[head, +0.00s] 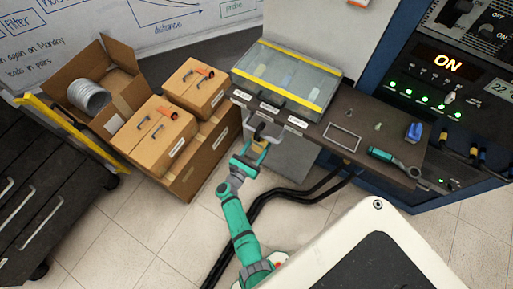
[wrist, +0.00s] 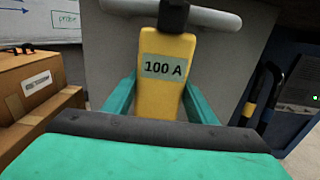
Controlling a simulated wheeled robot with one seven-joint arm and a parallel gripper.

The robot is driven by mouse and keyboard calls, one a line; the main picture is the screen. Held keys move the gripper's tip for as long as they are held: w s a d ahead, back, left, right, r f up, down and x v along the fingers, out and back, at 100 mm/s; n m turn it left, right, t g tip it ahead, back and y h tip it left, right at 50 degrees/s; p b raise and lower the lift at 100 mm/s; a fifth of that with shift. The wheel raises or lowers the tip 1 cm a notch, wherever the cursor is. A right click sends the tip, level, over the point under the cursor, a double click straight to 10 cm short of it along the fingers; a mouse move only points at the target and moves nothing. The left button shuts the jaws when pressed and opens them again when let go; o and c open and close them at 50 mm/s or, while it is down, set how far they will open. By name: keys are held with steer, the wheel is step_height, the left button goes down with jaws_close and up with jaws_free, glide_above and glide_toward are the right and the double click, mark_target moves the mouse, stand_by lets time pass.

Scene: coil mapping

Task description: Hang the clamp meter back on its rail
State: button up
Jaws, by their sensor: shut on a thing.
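The yellow clamp meter (wrist: 170,50), with a "100 A" label, stands upright between the teal fingers of my gripper (wrist: 165,98) in the wrist view. My gripper is shut on it. Its black top part (wrist: 174,16) overlaps the grey rail bar (wrist: 215,18); I cannot tell whether it hooks over the bar or is only in front of it. In the head view my gripper (head: 250,154) is below the table's front edge, at the small grey rail (head: 262,131). The meter there is small and partly hidden by the gripper.
The dark table (head: 350,108) carries a clear case with yellow edges (head: 290,72), a wire frame (head: 342,137), a blue item (head: 414,131) and a teal-handled tool (head: 395,161). Cardboard boxes (head: 160,140) stand left. Black cables (head: 290,197) lie on the floor. A lit cabinet (head: 440,75) stands right.

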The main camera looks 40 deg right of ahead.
mark_target(258, 151)
steer(key=shift+s+d+f, duration=0.15)
steer(key=shift+f, duration=1.3)
steer(key=o, duration=1.3)
steer(key=shift+f, duration=0.1)
steer(key=v, duration=1.1)
